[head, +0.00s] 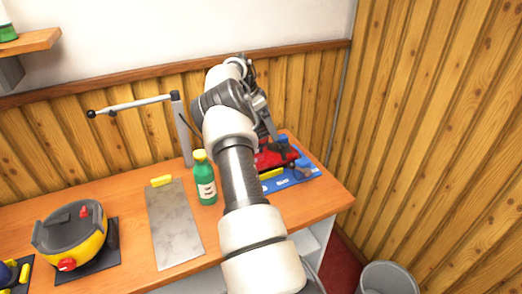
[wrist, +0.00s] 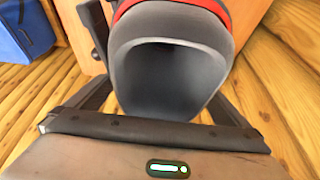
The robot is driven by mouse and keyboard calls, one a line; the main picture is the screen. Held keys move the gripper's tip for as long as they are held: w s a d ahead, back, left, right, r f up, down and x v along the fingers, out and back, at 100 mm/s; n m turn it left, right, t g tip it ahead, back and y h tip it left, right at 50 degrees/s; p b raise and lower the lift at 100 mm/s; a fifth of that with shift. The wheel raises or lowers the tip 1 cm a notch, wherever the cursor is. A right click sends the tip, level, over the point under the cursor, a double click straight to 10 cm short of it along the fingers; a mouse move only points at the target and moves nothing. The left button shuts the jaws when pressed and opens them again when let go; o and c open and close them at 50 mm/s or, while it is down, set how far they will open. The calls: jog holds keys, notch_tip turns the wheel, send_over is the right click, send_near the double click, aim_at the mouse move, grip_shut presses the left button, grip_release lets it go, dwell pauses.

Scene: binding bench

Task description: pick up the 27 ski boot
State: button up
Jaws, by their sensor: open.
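A red and dark ski boot (head: 277,155) lies on a blue mat (head: 293,182) at the right end of the bench, partly hidden by my arm. No size number is readable on it. In the wrist view a boot with a grey lining and red trim (wrist: 170,65) fills the middle, its opening facing the camera. My gripper (wrist: 165,90) is open, with a dark finger on each side of the boot. I cannot tell whether the fingers touch it. In the head view my gripper (head: 268,128) is just above the red boot.
A green bottle (head: 205,178) stands just left of my arm. A grey bin (head: 388,279) stands on the floor at right. Wooden walls close the bench.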

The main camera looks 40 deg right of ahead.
jog(key=c, duration=2.1)
jog(key=shift+r, duration=0.2)
